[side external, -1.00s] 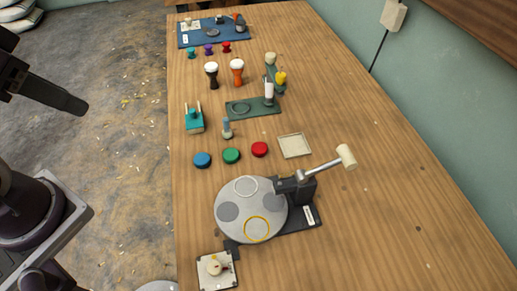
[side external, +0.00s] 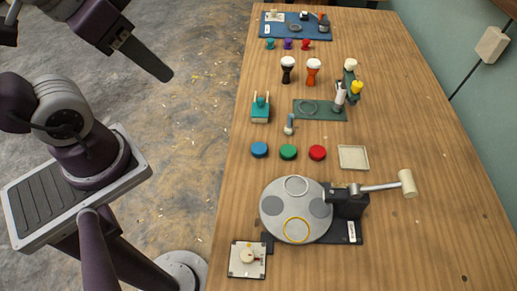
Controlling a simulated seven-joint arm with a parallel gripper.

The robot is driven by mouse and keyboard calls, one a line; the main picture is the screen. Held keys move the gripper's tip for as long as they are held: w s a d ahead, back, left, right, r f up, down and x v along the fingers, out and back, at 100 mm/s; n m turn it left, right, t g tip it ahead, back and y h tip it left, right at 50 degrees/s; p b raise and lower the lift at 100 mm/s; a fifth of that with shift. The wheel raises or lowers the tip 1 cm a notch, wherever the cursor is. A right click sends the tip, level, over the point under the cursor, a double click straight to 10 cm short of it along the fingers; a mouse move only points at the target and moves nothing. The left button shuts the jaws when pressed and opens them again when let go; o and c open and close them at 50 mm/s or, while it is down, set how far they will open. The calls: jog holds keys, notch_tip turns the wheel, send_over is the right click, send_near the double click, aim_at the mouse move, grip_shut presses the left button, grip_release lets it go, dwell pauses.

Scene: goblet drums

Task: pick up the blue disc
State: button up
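The blue disc (side external: 259,150) lies flat on the wooden table near its left edge. It is leftmost in a row with a green disc (side external: 288,152) and a red disc (side external: 317,153), with gaps between them. My gripper (side external: 150,60) is at the upper left, raised over the floor side of the table and well apart from the blue disc. It shows as a dark narrow shape seen from the side, so its finger opening cannot be made out. Nothing visible hangs from it.
A grey round plate (side external: 268,222) with a mallet (side external: 406,183) stands in front of the discs. A square tray (side external: 353,157) lies right of the red disc. Behind are a small bottle (side external: 289,126), a teal-topped block (side external: 260,108) and two goblet drums (side external: 313,70). The table's right side is clear.

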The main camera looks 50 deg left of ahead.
jog(key=shift+o, duration=0.2)
jog(key=o, duration=0.6)
jog(key=m+g, duration=0.5)
jog(key=m, duration=0.9)
send_over(259, 148)
jog(key=a, duration=0.1)
notch_tip(259, 148, down, 23)
jog(key=shift+m+g, duration=0.3)
jog(key=shift+m, duration=0.3)
jog(key=f, duration=0.7)
jog(key=d+f, duration=0.1)
jog(key=f, duration=0.3)
jog(key=shift+f, duration=0.3)
